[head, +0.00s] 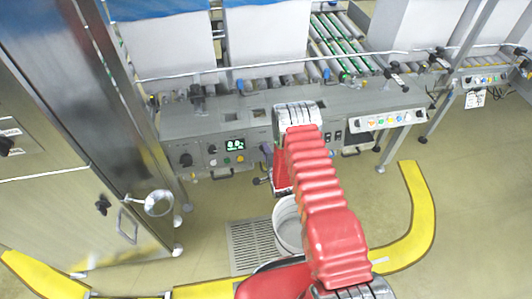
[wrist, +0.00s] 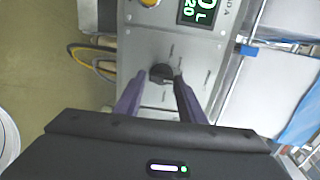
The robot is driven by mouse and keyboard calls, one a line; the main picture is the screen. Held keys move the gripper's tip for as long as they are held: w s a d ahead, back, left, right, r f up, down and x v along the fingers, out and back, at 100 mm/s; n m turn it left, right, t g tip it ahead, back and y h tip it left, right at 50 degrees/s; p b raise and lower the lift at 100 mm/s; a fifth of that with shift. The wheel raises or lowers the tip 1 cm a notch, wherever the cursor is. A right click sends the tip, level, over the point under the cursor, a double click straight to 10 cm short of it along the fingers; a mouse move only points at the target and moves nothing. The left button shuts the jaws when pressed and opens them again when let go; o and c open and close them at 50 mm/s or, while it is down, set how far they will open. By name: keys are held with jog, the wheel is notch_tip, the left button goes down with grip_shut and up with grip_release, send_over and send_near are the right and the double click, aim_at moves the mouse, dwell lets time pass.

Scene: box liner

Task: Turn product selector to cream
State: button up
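In the wrist view, a black rotary selector knob (wrist: 162,73) sits on a grey control panel (wrist: 150,40). Small labels surround it, too blurred to read, so I cannot tell its setting. The two purple fingers of my gripper (wrist: 160,82) are spread apart, one on each side of the knob, with the tips close to it. The right finger overlaps the knob's edge; I cannot tell whether it touches. In the head view, my gripper (head: 267,154) is partly hidden by my red arm, at the panel's right end, and that knob is hidden.
A lit green display (head: 235,145) and another black knob (head: 186,160) are left of my gripper. A white bucket (head: 289,226) stands on the floor below. A steel cabinet (head: 65,150) is at left. Yellow floor guards (head: 420,205) curve around me.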

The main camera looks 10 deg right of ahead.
jog(key=shift+o, duration=1.4)
jog(key=shift+r, duration=0.1)
jog(key=v, duration=1.3)
jog(key=shift+s, duration=0.4)
jog(key=shift+d+n, duration=0.1)
jog(key=shift+n, duration=0.2)
